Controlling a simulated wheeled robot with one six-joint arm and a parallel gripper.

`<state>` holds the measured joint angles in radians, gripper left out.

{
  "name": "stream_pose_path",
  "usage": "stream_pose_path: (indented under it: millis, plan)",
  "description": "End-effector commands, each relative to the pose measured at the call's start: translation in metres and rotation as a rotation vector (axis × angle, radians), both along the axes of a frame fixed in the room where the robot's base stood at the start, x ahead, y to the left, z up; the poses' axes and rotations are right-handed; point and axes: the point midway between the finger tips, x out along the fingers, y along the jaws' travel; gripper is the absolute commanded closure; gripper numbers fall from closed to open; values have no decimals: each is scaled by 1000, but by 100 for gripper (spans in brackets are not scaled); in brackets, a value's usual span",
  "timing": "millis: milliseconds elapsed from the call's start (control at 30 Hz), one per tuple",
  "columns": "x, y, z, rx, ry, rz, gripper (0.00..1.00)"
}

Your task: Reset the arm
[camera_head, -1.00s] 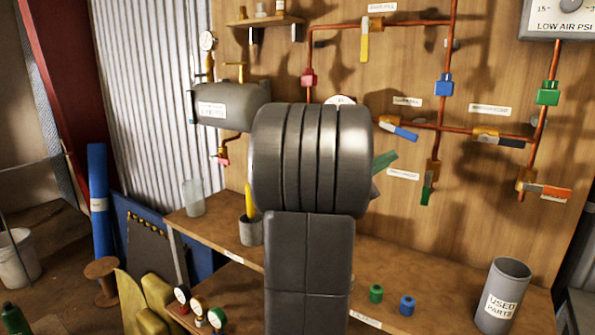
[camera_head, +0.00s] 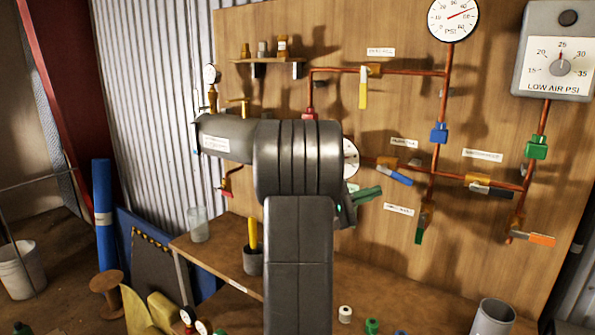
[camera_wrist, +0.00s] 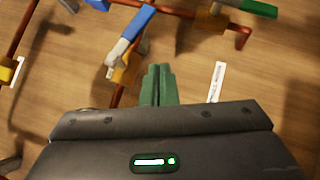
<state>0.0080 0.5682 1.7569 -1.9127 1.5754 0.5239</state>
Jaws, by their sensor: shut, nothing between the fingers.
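My arm stands upright in the middle of the head view, in front of the pipe board. My gripper (camera_head: 366,194) shows to the right of its upper joint, with green fingers pointing right. In the wrist view the green fingers (camera_wrist: 158,82) are together with nothing between them. They appear in front of the bare wooden board (camera_wrist: 190,85), apart from the pipes. A blue-handled valve (camera_head: 397,175) and a green-handled valve (camera_head: 420,228) are to the right of the gripper in the head view. My arm hides part of the board and bench.
The board carries copper pipes, a yellow-handled valve (camera_head: 363,90), an orange-handled valve (camera_head: 538,239), a pressure gauge (camera_head: 453,18) and a low-air dial box (camera_head: 556,55). A grey can (camera_head: 493,318) and small fittings stand on the bench (camera_head: 420,285). A yellow-handled thing stands in a cup (camera_head: 253,260).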

Motion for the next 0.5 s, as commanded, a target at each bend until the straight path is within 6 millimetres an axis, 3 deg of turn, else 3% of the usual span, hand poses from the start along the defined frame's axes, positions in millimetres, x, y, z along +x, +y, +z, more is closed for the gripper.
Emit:
stream_pose_path:
  millis: [500]
  plan:
    - [7, 10, 5, 146, -100, -4, 100]
